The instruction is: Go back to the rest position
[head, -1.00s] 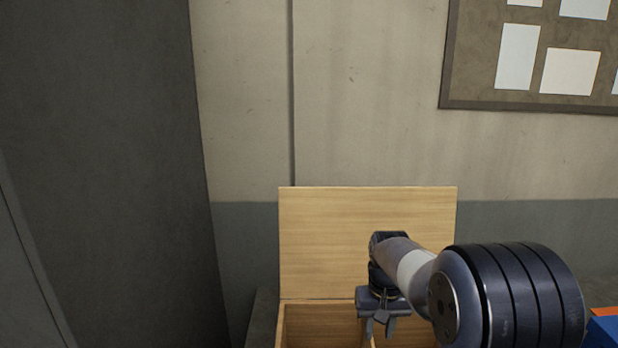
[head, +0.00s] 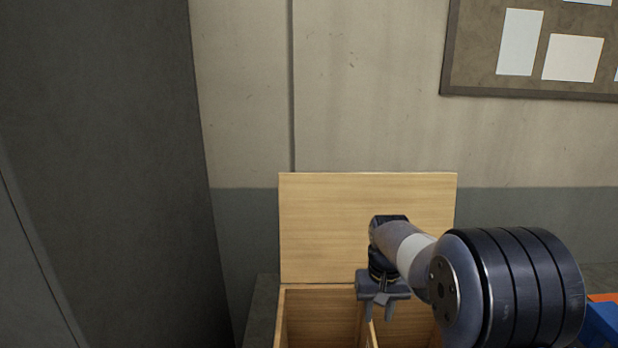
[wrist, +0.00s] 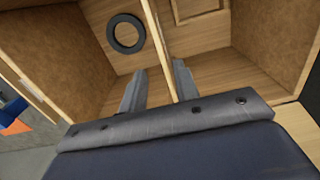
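My gripper (head: 379,312) hangs fingers-down over the front part of an open wooden box (head: 320,292). In the wrist view its two fingers (wrist: 159,84) are spread apart with nothing held between them. The box's thin divider (wrist: 158,45) runs through the view between the fingertips; I cannot tell how far above it they are. My arm (head: 410,255) reaches in from the lower right and covers part of the raised lid (head: 325,225).
A black ring (wrist: 111,36) lies in one compartment of the box. A square wooden frame-like piece (wrist: 207,13) shows in the other. A blue object (head: 603,322) and an orange one (head: 604,297) are at the right edge. A dark grey panel (head: 100,160) stands left.

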